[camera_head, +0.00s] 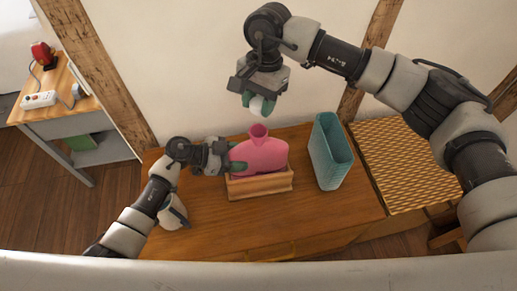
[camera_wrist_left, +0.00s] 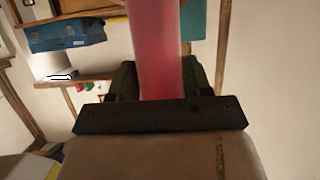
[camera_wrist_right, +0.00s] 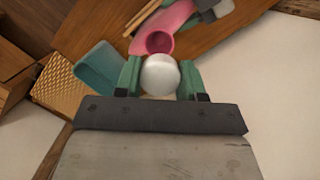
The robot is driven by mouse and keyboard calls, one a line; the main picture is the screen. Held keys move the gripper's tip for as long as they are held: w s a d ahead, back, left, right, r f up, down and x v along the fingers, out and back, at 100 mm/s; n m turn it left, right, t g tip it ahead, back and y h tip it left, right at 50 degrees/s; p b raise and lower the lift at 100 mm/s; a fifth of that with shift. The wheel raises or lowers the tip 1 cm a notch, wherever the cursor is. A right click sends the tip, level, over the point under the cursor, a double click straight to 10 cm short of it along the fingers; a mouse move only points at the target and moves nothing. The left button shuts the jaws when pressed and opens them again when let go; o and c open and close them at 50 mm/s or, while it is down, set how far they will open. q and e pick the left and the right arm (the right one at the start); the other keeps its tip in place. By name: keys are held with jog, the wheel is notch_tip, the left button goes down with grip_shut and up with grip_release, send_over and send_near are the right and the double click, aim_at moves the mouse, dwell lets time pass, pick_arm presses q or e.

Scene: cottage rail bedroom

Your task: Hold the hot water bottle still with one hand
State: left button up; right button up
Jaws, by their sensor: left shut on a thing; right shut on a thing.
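The pink hot water bottle (camera_head: 262,155) stands upright in a wooden holder (camera_head: 262,186) on the wooden table, its open mouth facing up. My left gripper (camera_head: 237,163) is shut on its left side; the bottle also shows between the fingers in the left wrist view (camera_wrist_left: 157,50). My right gripper (camera_head: 258,103) is above the bottle's mouth, shut on a small round white thing (camera_wrist_right: 160,74), possibly a stopper. In the right wrist view the bottle's open mouth (camera_wrist_right: 159,42) is just beyond the white thing, apparently apart from it.
A teal basket (camera_head: 331,152) stands right of the bottle on the table (camera_head: 330,210). A yellow woven surface (camera_head: 400,160) lies further right. A white vessel (camera_head: 174,212) is partly behind my left arm. A side table at the left holds a power strip (camera_head: 39,100) and a red thing (camera_head: 41,54).

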send_over(260, 127)
jog(key=s, duration=0.2)
jog(key=shift+w+a+f, duration=0.1)
jog(key=shift+f, duration=1.05)
jog(key=shift+w+a+f, duration=0.1)
jog(key=shift+f, duration=1.05)
jog(key=shift+f, duration=0.85)
jog(key=shift+f, duration=0.55)
jog(key=shift+s+d+f, duration=0.1)
jog(key=shift+d+f, duration=0.05)
jog(key=shift+f, duration=0.3)
jog(key=shift+r, duration=0.1)
jog(key=shift+r, duration=0.3)
jog(key=shift+r, duration=0.5)
jog(key=shift+f, duration=0.4)
